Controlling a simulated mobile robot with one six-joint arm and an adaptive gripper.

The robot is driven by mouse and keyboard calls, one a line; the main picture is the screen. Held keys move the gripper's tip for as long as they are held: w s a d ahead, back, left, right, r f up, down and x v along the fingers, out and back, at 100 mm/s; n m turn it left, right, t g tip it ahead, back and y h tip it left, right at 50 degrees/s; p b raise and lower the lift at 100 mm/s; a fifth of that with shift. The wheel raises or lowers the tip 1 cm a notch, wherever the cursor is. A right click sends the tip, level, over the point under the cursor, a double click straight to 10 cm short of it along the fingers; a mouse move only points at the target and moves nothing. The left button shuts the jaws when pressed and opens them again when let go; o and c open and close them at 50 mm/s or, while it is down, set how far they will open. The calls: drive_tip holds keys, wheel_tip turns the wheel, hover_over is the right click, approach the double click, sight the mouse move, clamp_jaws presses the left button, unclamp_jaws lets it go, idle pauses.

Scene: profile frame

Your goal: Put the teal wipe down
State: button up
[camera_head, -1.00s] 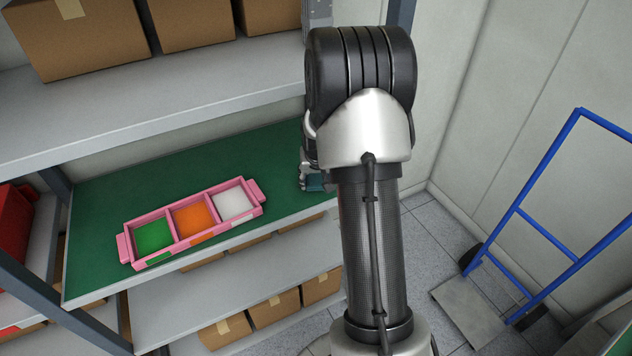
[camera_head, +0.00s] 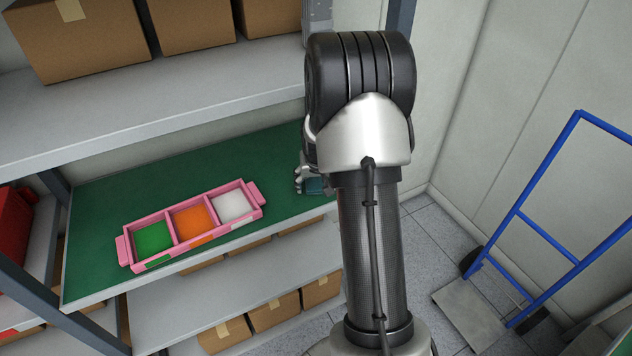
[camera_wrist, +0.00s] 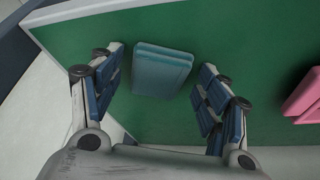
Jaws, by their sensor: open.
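The teal wipe (camera_wrist: 162,72) is a folded, flat cloth lying on the green shelf surface (camera_wrist: 240,40) in the wrist view. My gripper (camera_wrist: 160,82) is open, with one blue-padded finger on each side of the wipe. In the head view a small part of the wipe (camera_head: 315,186) shows beside my gripper (camera_head: 303,182). My arm hides most of it there.
A pink tray (camera_head: 173,218) with green, orange and white compartments stands on the green shelf to the left. Cardboard boxes (camera_head: 78,38) sit on the shelf above and on the one below. A blue hand truck (camera_head: 545,236) stands at the right. Green surface between tray and gripper is clear.

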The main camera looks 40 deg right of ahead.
drive_tip(key=p+v, duration=0.4)
drive_tip(key=v, duration=0.7)
drive_tip(key=s+a+r+n+y, duration=0.1)
drive_tip(key=s+a+r+n, duration=0.35)
drive_tip(key=a+r, duration=1)
drive_tip(key=s+a+n, duration=0.1)
drive_tip(key=s+a, duration=0.6)
drive_tip(key=s, duration=0.2)
drive_tip(key=s+a+n+t+y, duration=0.1)
drive_tip(key=s+a, duration=0.6)
drive_tip(key=s, duration=0.2)
drive_tip(key=shift+s+r+n+y, duration=0.15)
drive_tip(key=shift+r+n+y, duration=0.2)
drive_tip(key=shift+r, duration=0.1)
drive_tip(key=shift+d, duration=0.1)
